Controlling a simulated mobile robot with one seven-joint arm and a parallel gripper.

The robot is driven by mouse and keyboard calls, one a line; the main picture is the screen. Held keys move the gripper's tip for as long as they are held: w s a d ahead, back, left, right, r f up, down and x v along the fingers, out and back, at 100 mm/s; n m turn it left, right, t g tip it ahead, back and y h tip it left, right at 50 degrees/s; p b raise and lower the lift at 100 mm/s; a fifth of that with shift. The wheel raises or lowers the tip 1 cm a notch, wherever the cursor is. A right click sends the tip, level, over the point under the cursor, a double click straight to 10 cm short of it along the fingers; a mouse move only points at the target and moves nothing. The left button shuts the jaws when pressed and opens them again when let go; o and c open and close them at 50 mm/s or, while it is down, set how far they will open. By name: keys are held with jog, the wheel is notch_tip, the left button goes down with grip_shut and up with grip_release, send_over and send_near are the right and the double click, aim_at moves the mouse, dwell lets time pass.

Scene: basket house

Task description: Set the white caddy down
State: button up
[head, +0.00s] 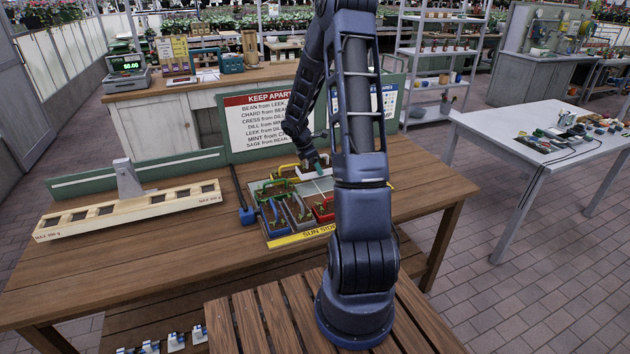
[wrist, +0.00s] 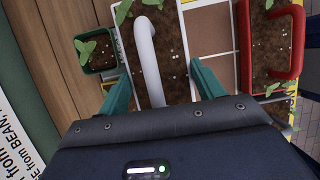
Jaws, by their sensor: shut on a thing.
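The white caddy (head: 316,173) is at the back right of the tray with the yellow SUN SIDE strip (head: 300,238), partly hidden by my arm. In the wrist view its white handle (wrist: 148,50) arches over dark soil (wrist: 172,50) with a seedling at the top edge. My gripper (head: 322,161) is over it; in the wrist view its green fingers (wrist: 160,75) stand on both sides of the handle, shut on the caddy. I cannot tell whether the caddy's bottom touches the tray.
Right of the white caddy in the wrist view is a pale bare cell (wrist: 212,35), then a red-handled caddy (wrist: 290,45). A small green pot (wrist: 96,50) is close on its left. A sign (head: 268,122) stands behind.

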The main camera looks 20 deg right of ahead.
jog(key=shift+f, duration=3.5)
jog(key=shift+f, duration=0.1)
jog(key=o, duration=0.9)
jog(key=shift+c, duration=0.2)
